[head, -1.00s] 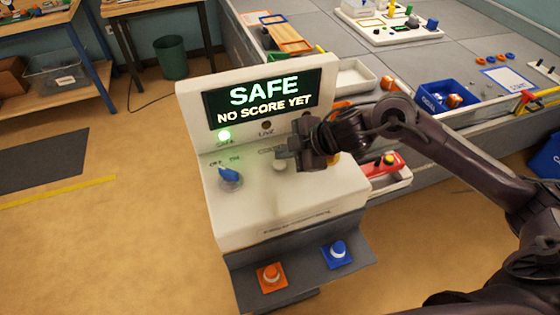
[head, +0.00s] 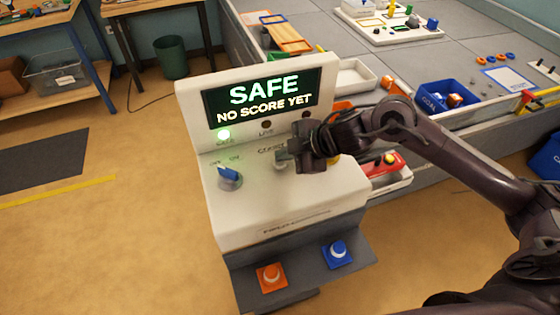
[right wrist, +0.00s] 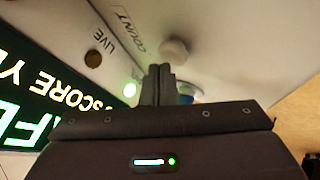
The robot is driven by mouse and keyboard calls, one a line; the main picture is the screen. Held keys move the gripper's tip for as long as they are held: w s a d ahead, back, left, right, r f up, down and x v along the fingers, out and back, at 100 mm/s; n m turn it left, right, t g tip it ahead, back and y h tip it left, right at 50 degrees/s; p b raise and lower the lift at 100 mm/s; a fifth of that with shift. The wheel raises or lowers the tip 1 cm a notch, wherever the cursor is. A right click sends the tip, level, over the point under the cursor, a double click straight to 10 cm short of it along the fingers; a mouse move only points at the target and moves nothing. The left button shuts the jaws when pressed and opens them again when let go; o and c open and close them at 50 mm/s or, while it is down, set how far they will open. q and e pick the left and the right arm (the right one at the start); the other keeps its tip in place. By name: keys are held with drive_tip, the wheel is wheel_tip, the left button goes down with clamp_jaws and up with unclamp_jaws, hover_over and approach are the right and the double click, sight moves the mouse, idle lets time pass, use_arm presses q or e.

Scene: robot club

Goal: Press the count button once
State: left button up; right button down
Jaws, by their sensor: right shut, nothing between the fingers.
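The count button (right wrist: 174,52) is a pale round knob next to the printed word COUNT in the right wrist view. In the head view the count button (head: 279,164) shows small on the white console (head: 290,205), partly behind my gripper. My right gripper (head: 287,157) is shut and empty, its fingertips close to the button. In the right wrist view the shut fingertips (right wrist: 158,70) point at the panel just below the button. Whether they touch it I cannot tell. My left gripper is not in view.
The console's screen (head: 262,97) reads SAFE in green, and a green lamp (head: 224,135) glows below it. A blue switch knob (head: 229,177) sits left of the button. An orange button (head: 270,277) and a blue button (head: 338,251) stand on the lower shelf.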

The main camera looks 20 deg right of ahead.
sight(285, 163)
drive_tip(key=shift+f+b, duration=0.3)
drive_tip(key=shift+f, duration=0.25)
idle(0.7)
idle(0.3)
drive_tip(key=shift+r+p, duration=0.95)
drive_tip(key=shift+p, duration=0.05)
drive_tip(key=shift+r, duration=0.1)
wheel_tip(285, 163, up, 5)
drive_tip(key=p, duration=0.5)
idle(0.4)
